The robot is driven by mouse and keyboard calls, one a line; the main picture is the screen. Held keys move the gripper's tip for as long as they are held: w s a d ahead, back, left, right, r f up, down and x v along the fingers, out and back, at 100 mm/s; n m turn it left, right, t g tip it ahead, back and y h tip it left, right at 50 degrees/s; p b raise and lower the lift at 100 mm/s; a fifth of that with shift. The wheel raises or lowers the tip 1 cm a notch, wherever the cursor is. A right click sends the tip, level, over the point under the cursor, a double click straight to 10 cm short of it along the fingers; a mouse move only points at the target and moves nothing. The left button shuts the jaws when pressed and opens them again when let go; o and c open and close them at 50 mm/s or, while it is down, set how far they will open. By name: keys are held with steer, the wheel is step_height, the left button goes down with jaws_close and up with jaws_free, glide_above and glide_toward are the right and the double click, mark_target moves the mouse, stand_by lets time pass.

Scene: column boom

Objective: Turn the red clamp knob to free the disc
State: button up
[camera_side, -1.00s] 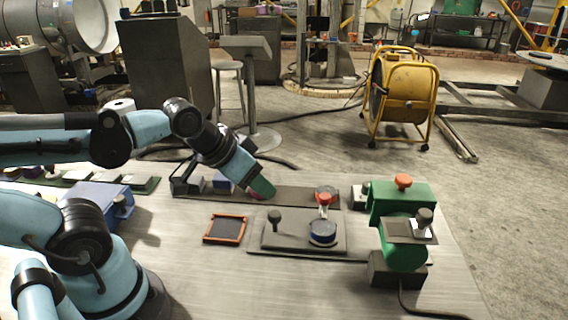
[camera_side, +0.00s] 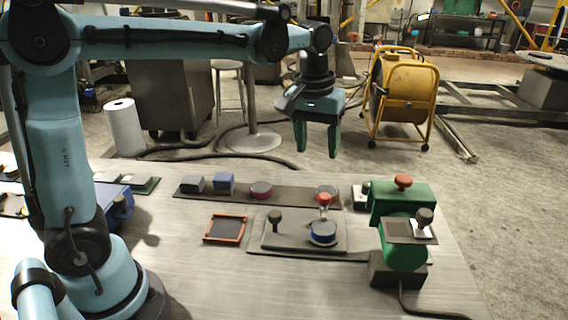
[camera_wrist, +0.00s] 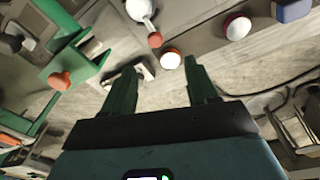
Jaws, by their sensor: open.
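The red clamp knob (camera_side: 324,199) stands on a grey plate (camera_side: 276,242), just behind a blue disc (camera_side: 323,231). A pale bar reaches from the knob to the disc. In the wrist view the knob (camera_wrist: 155,40) shows near the top, with the disc (camera_wrist: 139,8) beyond it, cut by the frame edge. My gripper (camera_side: 318,148) is open and empty, pointing down, high above the far side of the table. Its two green fingers also show in the wrist view (camera_wrist: 160,68). It is well apart from the knob.
A green machine (camera_side: 410,258) with another red-orange knob (camera_side: 403,181) stands right of the plate. A dark knob (camera_side: 274,217) rises from the plate. An orange-framed tray (camera_side: 241,231) lies left.

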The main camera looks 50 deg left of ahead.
mark_target(325, 195)
steer(key=shift+n+g, duration=0.6)
steer(key=shift+g, duration=0.1)
steer(key=w+f, duration=0.1)
steer(key=f, duration=0.3)
steer(key=w+f, duration=0.1)
steer(key=f, duration=0.3)
steer(key=d+f, duration=0.1)
steer(key=f, duration=0.4)
steer(key=shift+w, duration=0.4)
steer(key=shift+c, duration=0.3)
steer(key=c, duration=1)
